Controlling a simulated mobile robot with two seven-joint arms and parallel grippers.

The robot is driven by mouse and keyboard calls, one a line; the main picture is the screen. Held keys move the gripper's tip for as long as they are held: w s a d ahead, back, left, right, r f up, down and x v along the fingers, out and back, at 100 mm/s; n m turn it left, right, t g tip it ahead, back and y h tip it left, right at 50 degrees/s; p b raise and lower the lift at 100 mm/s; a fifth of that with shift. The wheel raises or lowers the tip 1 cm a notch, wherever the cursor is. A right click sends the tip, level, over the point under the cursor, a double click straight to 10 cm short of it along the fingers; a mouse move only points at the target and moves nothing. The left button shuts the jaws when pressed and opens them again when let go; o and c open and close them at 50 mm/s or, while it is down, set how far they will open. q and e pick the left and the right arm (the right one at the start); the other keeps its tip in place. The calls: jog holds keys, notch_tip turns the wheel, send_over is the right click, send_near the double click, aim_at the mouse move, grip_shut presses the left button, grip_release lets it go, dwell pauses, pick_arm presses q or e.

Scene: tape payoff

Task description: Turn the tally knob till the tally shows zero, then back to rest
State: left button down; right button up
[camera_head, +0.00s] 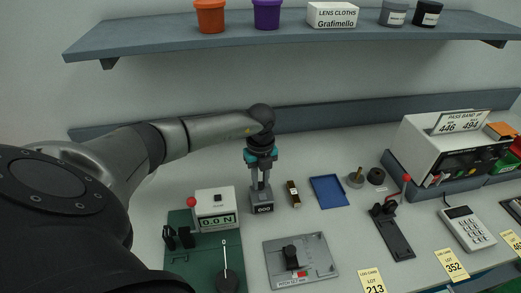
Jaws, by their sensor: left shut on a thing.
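The tally (262,208) is a small grey block with a dark window on its front. Its white digits look like 000, but they are too small to be sure. My left gripper (261,188) points straight down over the tally from above, its fingers shut at the tally's top. The tally knob is hidden between the fingers, so I cannot see its angle. My right gripper is not in view.
A force gauge (216,207) reading 0.0 N stands on a green base at left. A grey plate (301,262) with a black knob lies in front. A brass-dark block (293,194) and blue tray (328,191) lie close right. A shelf (300,31) hangs behind.

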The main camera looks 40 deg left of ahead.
aim_at(261, 183)
pick_arm(q)
jog(key=shift+r+n+p, duration=0.1)
jog(key=shift+n+p, duration=0.2)
jog(key=shift+n, duration=0.3)
jog(key=c, duration=0.7)
grip_release()
jog(key=shift+c, duration=0.2)
notch_tip(261, 183, up, 15)
dwell(0.4)
